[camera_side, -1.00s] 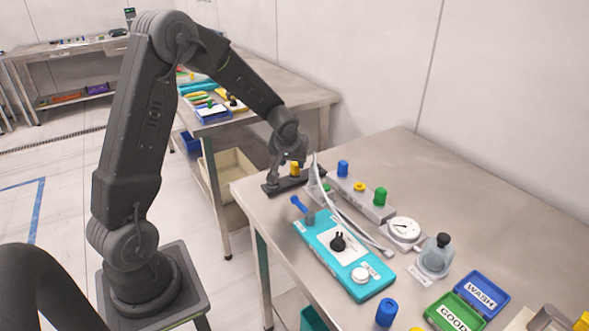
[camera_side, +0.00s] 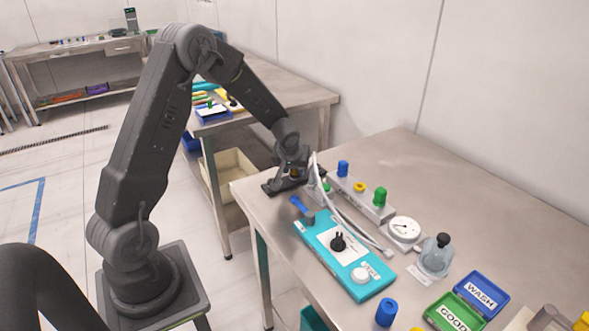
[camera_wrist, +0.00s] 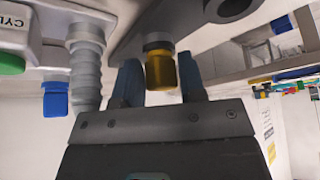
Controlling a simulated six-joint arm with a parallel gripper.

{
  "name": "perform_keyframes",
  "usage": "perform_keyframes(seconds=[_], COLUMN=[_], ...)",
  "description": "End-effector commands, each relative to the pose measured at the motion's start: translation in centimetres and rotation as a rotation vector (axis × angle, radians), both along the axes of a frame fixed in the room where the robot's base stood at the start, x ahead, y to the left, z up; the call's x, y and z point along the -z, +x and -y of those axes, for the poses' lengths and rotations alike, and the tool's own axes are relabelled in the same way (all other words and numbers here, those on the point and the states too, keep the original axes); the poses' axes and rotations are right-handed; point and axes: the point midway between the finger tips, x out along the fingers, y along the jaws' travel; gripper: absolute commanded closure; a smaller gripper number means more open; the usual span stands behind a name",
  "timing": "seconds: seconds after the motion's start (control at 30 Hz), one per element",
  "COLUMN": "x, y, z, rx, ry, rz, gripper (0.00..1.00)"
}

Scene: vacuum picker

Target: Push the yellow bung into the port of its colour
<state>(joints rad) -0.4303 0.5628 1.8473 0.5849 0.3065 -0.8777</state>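The yellow bung (camera_wrist: 161,72) stands between my two fingers in the wrist view, with a dark neck against the dark holder. My gripper (camera_side: 293,168) is low over the dark holder (camera_side: 271,187) at the table's left end. Its fingers are open, one on each side of the bung, with a narrow gap visible at least on the left. In the side view the gripper hides most of the bung. The grey port block (camera_side: 345,186) stands to the right. It has a yellow ring-like port (camera_side: 359,188) between a blue bung (camera_side: 343,168) and a green one (camera_side: 379,196).
A pale hose (camera_side: 330,205) arches close beside my gripper. A teal box (camera_side: 325,262) with a black knob and a blue-handled lever (camera_side: 301,205) lie in front. The back right of the table is clear.

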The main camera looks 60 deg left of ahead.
Motion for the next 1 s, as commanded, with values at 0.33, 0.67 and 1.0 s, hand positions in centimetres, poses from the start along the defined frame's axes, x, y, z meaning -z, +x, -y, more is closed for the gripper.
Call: perform_keyframes(seconds=[0.33, 0.67, 1.0], x=[0.0, -1.0, -2.3], y=[0.0, 0.0, 0.0], z=[0.0, 0.0, 0.0], rx=[0.000, -0.001, -0.001], ry=[0.000, 0.002, 0.001], rz=[0.000, 0.001, 0.002], gripper=[0.94, 0.94, 0.94])
